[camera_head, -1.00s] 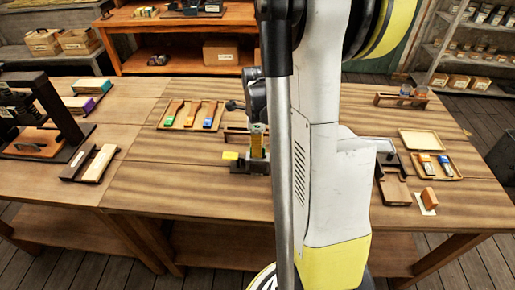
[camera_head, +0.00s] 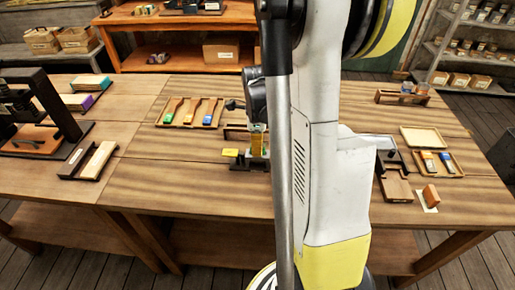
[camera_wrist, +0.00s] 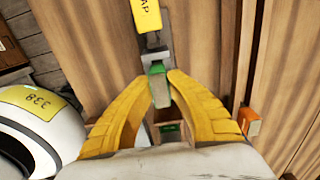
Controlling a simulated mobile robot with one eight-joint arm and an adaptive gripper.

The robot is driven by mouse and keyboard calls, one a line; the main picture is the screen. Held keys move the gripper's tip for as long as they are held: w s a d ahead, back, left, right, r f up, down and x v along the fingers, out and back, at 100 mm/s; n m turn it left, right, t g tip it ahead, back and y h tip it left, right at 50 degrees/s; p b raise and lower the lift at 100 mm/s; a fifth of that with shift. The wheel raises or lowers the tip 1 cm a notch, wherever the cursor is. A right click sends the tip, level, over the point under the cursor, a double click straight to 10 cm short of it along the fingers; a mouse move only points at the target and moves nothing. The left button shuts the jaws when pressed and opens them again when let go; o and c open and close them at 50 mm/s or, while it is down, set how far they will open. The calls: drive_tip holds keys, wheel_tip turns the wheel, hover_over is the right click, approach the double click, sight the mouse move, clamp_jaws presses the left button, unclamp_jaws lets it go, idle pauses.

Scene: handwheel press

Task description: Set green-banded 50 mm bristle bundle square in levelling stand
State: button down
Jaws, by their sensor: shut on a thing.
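My gripper (camera_wrist: 160,80) has its yellow fingers shut on a small bundle with a green band (camera_wrist: 157,82) in the wrist view. The bundle sits between the fingertips, and its lower end cannot be made out. In the head view my gripper (camera_head: 258,137) points down over a small dark stand (camera_head: 241,165) with a yellow tag (camera_head: 230,152). The yellow tag (camera_wrist: 146,15) also shows at the top of the wrist view, just beyond the bundle. Whether the bundle touches the stand cannot be told.
A tray with green, orange and blue brushes (camera_head: 190,112) lies behind and left of the stand. A dark press (camera_head: 45,125) stands far left. A fixture (camera_head: 396,187) and another brush tray (camera_head: 437,165) lie to the right. The table's front middle is clear.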

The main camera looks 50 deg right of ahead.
drive_tip(key=c, duration=1.4)
unclamp_jaws()
wheel_tip(320, 180, up, 12)
